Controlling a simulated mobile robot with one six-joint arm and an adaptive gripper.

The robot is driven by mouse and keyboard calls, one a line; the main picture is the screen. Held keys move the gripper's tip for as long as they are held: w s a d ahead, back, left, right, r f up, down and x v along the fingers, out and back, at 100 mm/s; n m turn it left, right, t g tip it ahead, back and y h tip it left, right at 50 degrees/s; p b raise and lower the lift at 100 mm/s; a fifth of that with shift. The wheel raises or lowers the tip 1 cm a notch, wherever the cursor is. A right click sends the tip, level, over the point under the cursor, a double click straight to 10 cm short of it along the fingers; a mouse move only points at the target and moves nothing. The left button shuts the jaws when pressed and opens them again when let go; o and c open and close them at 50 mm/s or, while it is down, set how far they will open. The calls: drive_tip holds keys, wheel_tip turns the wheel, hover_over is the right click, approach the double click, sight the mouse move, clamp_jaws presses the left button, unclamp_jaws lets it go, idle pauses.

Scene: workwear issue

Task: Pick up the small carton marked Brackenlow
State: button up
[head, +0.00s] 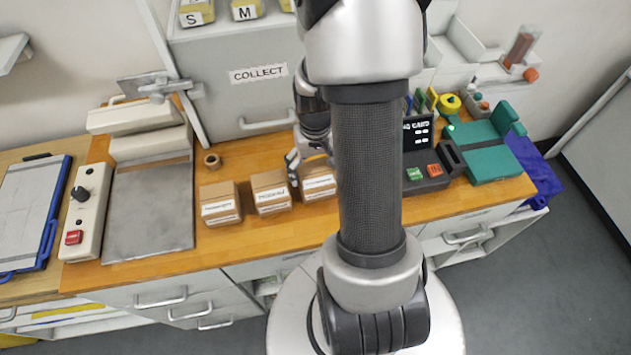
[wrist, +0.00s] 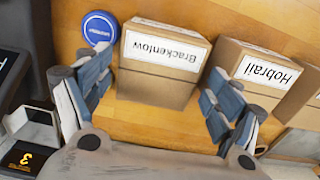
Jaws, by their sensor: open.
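The small carton marked Brackenlow (wrist: 157,80) is a brown box with a white label, upside down in the wrist view. It stands between the fingers of my gripper (wrist: 160,88), which are open and apart, one on each side. In the head view it appears to be the rightmost carton (head: 319,187) of a row of three, partly behind my arm; its label is too small to read there. My gripper (head: 304,168) is close above it in that view.
A carton marked Hobrail (wrist: 258,75) stands close beside it, near one finger; it looks like the middle carton (head: 271,191). Another carton (head: 220,204) stands farther left. A round blue object (wrist: 99,27) sits near the other finger. A dark card terminal (head: 426,172) is to the right.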

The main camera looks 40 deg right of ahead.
drive_tip(key=shift+f+b, duration=0.95)
drive_tip(key=shift+f, duration=1.85)
drive_tip(key=shift+r, duration=0.1)
drive_tip(key=shift+c, duration=0.2)
drive_tip(key=c, duration=0.9)
